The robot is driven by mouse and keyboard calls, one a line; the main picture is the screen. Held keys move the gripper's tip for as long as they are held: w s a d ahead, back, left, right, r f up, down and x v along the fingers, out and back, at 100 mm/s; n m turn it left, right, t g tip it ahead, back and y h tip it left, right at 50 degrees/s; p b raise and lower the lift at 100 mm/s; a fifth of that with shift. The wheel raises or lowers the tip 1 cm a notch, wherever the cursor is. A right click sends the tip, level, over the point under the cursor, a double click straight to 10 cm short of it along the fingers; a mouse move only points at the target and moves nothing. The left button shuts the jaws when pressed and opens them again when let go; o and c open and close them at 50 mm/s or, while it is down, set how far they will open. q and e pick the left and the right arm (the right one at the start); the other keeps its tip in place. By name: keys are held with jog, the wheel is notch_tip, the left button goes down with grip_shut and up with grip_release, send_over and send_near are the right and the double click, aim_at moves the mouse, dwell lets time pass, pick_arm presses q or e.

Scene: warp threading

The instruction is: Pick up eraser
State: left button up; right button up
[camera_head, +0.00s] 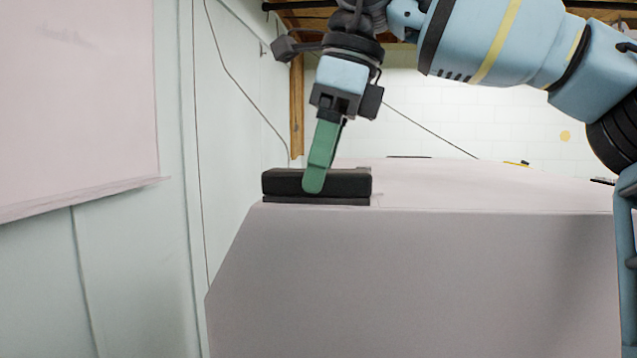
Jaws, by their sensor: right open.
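The eraser (347,183) is a dark, flat block with a lighter seam along its lower part. It lies at the near left corner of a pale table (420,255). My right gripper (314,186) comes down from above with green fingers, and its tips overlap the eraser's front face in the picture. The gripper is open; one finger largely hides the other. I cannot tell whether the fingers touch the eraser. My left gripper is not in view.
A pale board (75,95) hangs on the left wall. A small yellow and dark item (518,163) and a dark flat item (603,181) lie toward the table's far right. The table's middle is mostly clear.

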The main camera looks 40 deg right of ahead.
jog(key=shift+f, duration=0.25)
jog(key=shift+a, duration=0.1)
jog(key=shift+c, duration=0.5)
jog(key=c, duration=1)
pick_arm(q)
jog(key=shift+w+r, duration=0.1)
pick_arm(e)
jog(key=shift+o, duration=0.2)
jog(key=shift+r, duration=0.15)
jog(key=shift+s+r+p, duration=0.1)
jog(key=shift+r+p, duration=0.2)
jog(key=shift+r, duration=0.3)
jog(key=v, duration=0.1)
jog(key=p+v, duration=0.1)
jog(key=shift+a+r, duration=0.2)
jog(key=shift+r, duration=0.2)
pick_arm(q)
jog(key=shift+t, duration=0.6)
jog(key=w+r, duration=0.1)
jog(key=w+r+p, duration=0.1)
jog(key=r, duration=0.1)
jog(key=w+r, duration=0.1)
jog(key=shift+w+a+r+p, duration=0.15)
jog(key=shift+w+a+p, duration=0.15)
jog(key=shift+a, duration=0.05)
pick_arm(e)
jog(key=s+a, duration=1)
jog(key=a, duration=0.1)
jog(key=shift+s+r, duration=0.35)
jog(key=shift+r, duration=0.05)
